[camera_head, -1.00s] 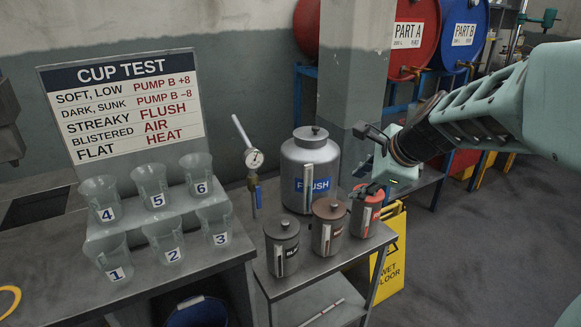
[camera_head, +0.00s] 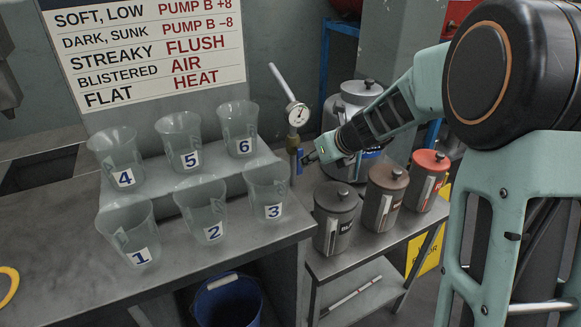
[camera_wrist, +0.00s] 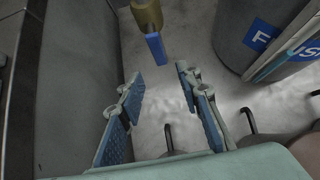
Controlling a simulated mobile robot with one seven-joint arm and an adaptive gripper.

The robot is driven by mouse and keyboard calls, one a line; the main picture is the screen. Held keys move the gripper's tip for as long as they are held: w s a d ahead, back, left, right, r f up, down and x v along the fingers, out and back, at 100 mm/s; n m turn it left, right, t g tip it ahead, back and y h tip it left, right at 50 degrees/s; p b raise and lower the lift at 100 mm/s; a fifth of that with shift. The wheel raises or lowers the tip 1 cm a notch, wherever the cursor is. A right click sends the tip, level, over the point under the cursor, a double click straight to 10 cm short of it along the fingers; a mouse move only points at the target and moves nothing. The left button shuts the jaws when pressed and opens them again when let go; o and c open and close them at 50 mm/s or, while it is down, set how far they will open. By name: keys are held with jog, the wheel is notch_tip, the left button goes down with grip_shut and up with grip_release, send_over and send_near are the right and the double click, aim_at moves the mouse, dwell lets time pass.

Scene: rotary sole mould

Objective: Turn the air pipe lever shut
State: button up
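The air pipe (camera_head: 281,82) rises at a slant behind the cups, with a round gauge (camera_head: 297,115) on it. Below the gauge is a brass valve (camera_head: 292,143) with a blue lever (camera_head: 299,162) that points downward along the pipe. In the wrist view the brass valve (camera_wrist: 147,14) and blue lever (camera_wrist: 155,49) are at top centre. My gripper (camera_head: 309,158) is just right of the lever in the head view. In the wrist view my gripper (camera_wrist: 159,76) is open and empty, its blue-padded fingers apart, with the lever just beyond the fingertips, roughly in line with the gap.
A grey FLUSH tank (camera_head: 360,100) stands close to the right of my gripper, partly hidden by my arm. Three lidded cans, dark (camera_head: 335,215), brown (camera_head: 383,195) and red (camera_head: 428,180), stand in front. Numbered clear cups (camera_head: 267,190) are at left. A blue bucket (camera_head: 228,300) is below.

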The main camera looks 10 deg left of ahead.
jog(key=b+x, duration=0.2)
jog(key=x, duration=0.9)
jog(key=shift+c, duration=0.4)
grip_shut()
